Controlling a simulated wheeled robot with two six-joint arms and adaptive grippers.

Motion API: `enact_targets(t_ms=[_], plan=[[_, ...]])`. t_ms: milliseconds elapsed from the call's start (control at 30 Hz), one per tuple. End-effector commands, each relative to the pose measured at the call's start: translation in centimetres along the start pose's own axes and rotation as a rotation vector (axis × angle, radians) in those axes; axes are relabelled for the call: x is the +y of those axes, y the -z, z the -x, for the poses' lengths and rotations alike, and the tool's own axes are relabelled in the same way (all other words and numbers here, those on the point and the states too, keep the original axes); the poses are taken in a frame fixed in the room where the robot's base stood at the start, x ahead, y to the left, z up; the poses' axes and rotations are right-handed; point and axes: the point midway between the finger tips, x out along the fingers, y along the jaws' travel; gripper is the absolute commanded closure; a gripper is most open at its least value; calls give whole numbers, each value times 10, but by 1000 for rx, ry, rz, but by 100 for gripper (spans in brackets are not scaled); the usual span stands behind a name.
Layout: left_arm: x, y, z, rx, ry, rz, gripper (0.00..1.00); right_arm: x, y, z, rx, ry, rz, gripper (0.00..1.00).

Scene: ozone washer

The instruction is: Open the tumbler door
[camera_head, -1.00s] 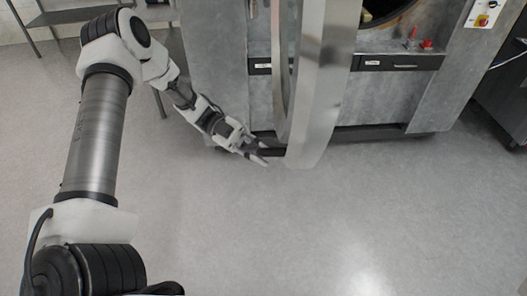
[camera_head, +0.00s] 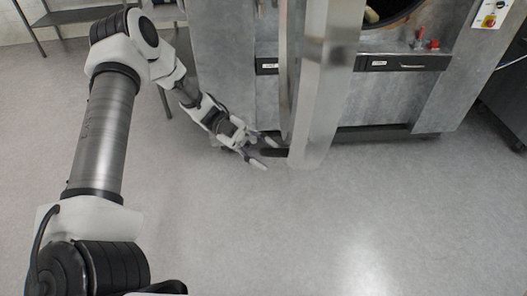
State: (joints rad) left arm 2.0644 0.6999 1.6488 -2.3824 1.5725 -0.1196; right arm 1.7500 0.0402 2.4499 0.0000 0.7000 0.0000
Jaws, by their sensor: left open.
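The tumbler door (camera_head: 327,85) is a thick grey metal ring seen nearly edge-on. It stands swung out from the front of the washer (camera_head: 222,60), and the dark round opening (camera_head: 400,12) shows partly at the top right. A dark handle-like bar (camera_head: 274,153) sticks out to the left at the low end of the door. My left gripper (camera_head: 265,153) is open just left of the door's lower edge, close to the bar. I cannot tell whether it touches the bar. My right gripper is out of view.
A panel with red knobs (camera_head: 433,44) and a drawer (camera_head: 403,63) are on the washer's right front. A control plate with buttons (camera_head: 490,14) is at the top right. A metal shelf (camera_head: 72,16) stands at the back left. The floor (camera_head: 330,220) in front is clear.

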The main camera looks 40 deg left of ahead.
Motion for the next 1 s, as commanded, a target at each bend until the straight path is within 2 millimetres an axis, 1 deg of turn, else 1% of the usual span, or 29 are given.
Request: enact_targets(t_ms=[67,167,267,500,600,733,1000], plan=[[0,0,1,0,1,-1,57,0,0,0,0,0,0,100],[0,0,10,0,2,-2,57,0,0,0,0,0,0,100],[0,0,30,-2,3,-3,57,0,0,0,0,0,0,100],[0,-2,92,-4,1,-1,57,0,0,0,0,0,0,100],[0,-1,110,-3,1,0,57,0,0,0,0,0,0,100],[0,-1,120,-1,0,0,57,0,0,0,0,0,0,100],[0,0,121,1,0,0,57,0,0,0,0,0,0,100]])
